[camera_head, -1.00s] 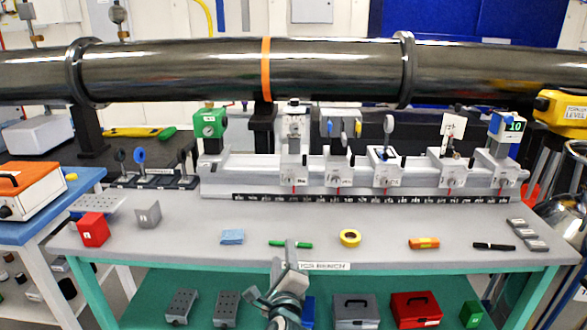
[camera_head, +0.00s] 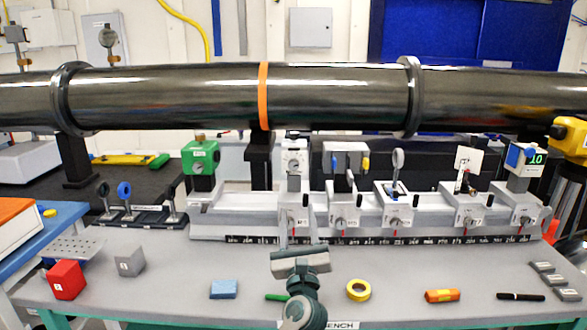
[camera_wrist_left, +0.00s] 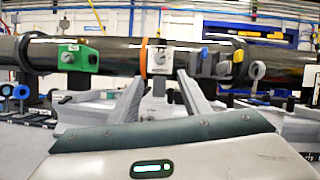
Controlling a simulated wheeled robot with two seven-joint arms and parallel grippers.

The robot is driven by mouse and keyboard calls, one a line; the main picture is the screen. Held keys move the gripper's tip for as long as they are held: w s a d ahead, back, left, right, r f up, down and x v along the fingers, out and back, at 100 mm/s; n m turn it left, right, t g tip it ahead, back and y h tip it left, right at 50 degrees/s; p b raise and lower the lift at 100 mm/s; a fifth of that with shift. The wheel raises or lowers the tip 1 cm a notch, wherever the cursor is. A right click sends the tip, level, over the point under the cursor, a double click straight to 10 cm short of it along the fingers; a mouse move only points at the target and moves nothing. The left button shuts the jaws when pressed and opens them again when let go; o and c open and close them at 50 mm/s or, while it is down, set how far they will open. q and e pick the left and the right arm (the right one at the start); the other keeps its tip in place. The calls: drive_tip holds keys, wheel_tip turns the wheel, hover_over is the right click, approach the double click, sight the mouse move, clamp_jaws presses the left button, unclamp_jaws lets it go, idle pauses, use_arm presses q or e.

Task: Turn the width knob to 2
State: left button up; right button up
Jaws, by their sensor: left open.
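A pale slit-like unit with a small round knob on its front (camera_head: 294,159) stands on the rail left of the middle, just right of the orange band. Its label and dial marks are too small to read, so I cannot confirm it is the width knob. My left gripper (camera_head: 297,222) is open and empty, in front of and below this unit. In the left wrist view, the unit's front and knob (camera_wrist_left: 160,60) show ahead, between and beyond the two spread fingers (camera_wrist_left: 161,78); they look apart from it. My right gripper is not in view.
A large dark pipe (camera_head: 340,97) crosses above the rail. A green boxed unit (camera_head: 201,158) stands left; several other carriages and a unit reading 10 (camera_head: 537,158) stand right. A red block (camera_head: 66,279), blue cloth (camera_head: 224,289) and yellow tape roll (camera_head: 358,290) lie on the bench.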

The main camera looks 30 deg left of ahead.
use_arm(q)
drive_tip(key=p, duration=0.2)
approach(294, 166)
drive_tip(key=x, duration=0.8)
drive_tip(key=shift+w+a+r, duration=0.15)
drive_tip(key=shift+w+a, duration=0.2)
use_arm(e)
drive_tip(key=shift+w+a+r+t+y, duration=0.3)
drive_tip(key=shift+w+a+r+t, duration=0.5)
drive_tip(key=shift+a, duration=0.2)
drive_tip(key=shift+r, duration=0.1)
use_arm(q)
drive_tip(key=c, duration=1)
